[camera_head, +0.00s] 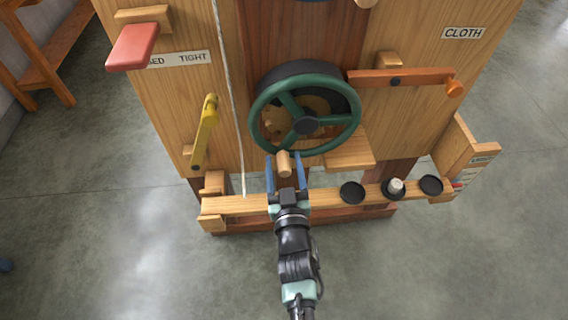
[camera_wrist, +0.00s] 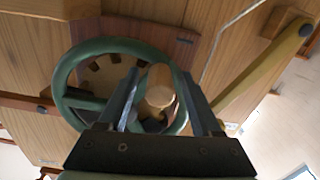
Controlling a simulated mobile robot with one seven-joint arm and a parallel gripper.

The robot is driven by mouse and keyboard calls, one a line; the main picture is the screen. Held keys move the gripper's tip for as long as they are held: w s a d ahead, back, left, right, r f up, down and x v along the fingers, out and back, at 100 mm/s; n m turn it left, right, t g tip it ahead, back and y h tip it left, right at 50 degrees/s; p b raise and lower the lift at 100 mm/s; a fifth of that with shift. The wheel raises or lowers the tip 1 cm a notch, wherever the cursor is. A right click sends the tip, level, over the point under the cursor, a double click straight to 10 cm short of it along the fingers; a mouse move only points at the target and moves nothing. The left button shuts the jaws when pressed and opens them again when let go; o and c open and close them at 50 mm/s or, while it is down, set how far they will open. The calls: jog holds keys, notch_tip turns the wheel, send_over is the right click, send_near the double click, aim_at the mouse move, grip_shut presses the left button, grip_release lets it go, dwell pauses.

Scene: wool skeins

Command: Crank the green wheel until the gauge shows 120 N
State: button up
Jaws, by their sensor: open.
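The green wheel (camera_head: 349,88) is mounted upright on the wooden machine front, with a dark hub and spokes. It also shows in the wrist view (camera_wrist: 68,78). A wooden crank knob (camera_head: 284,164) sticks out at the wheel's lower left rim. My gripper (camera_head: 284,158) is open, with its blue fingers on either side of the knob. In the wrist view the knob (camera_wrist: 160,88) stands between the two fingers (camera_wrist: 162,92), with a visible gap at the sides. I cannot make out a gauge or its reading in either view.
A yellow lever (camera_head: 204,132) and a hanging white cord (camera_head: 229,90) are left of the wheel. An orange-ended wooden lever (camera_head: 405,78) is at right, and a red paddle (camera_head: 133,46) at upper left. Black cups (camera_head: 352,192) sit on the low rail (camera_head: 235,204).

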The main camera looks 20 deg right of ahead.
grip_shut()
dwell(0.3)
dwell(1.1)
